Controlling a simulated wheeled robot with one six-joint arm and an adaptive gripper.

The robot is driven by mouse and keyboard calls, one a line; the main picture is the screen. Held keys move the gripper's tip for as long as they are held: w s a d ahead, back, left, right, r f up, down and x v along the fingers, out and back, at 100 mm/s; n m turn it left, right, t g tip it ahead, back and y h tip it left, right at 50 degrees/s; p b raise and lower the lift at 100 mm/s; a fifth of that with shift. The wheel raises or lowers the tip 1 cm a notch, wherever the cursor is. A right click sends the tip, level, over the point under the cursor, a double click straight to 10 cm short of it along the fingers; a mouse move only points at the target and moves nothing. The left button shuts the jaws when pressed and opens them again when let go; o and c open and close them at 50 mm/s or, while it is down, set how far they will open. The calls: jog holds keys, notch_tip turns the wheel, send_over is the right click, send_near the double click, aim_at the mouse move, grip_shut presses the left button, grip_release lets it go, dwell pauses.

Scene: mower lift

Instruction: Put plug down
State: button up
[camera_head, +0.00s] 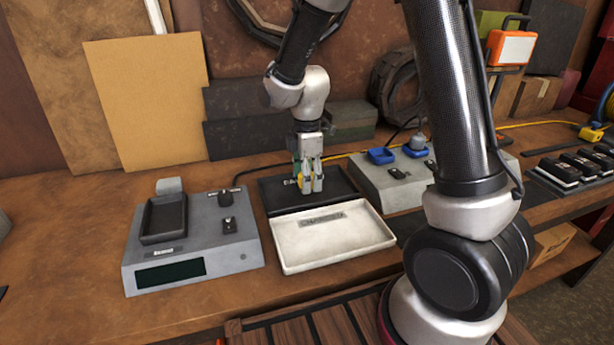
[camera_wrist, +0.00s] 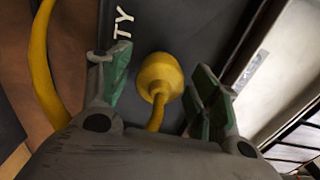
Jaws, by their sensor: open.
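The yellow plug (camera_wrist: 161,77) sits between the two green-padded fingers of my gripper in the wrist view, with a visible gap on either side. Its yellow cable runs down from it toward the palm. My gripper (camera_head: 310,187) points down over the black tray (camera_head: 341,185) in the head view, fingers apart. In the wrist view the plug is over the dark surface (camera_wrist: 212,25), beside white letters ending in "TY". In the head view the fingers mostly hide the plug. I cannot tell exactly how it rests.
A white tray (camera_head: 350,249) lies just in front of the black one. A grey device with a dark screen (camera_head: 170,273) stands left. A grey box with blue sockets (camera_head: 392,195) stands right. A yellow cable (camera_wrist: 42,65) passes left in the wrist view.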

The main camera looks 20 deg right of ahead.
notch_tip(320, 180, up, 12)
jog(key=f, duration=0.1)
jog(key=s+d+r+m+t, duration=0.2)
jog(key=s+d+r+m, duration=0.6)
jog(key=s+d+r, duration=0.1)
jog(key=s+d+m+t, duration=0.2)
jog(key=s+d+m, duration=0.4)
jog(key=s+m, duration=0.4)
jog(key=s, duration=0.3)
jog(key=shift+s+r, duration=0.15)
jog(key=shift+r, duration=0.25)
jog(key=shift+c, duration=0.2)
dwell(0.9)
